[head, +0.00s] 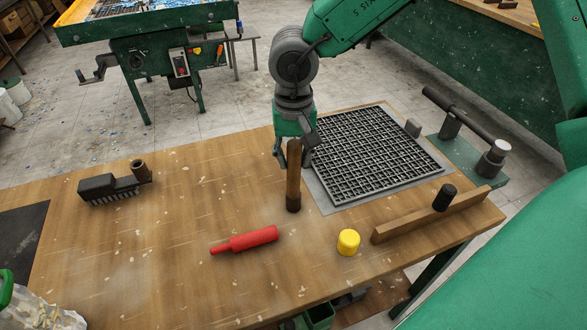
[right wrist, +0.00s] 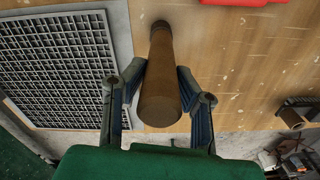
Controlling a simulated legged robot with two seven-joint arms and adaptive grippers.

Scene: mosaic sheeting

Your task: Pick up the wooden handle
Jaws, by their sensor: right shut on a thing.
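The wooden handle (head: 293,180) is a brown cylinder with a dark lower end, standing upright over the table (head: 190,225). I cannot tell whether its lower end touches the tabletop. My right gripper (head: 294,147) is above and around its upper part, shut on it. In the right wrist view the handle (right wrist: 161,95) lies between the two fingers of the gripper (right wrist: 160,77), its near end towards the camera. My left gripper is not in view.
A black grid sheet (head: 372,150) lies right of the handle. A red tool (head: 245,241), a yellow cap (head: 348,242) and a wooden bar (head: 425,218) with a black cylinder (head: 445,197) are nearer the front. A black brush (head: 108,187) lies left. The middle-left tabletop is mostly clear.

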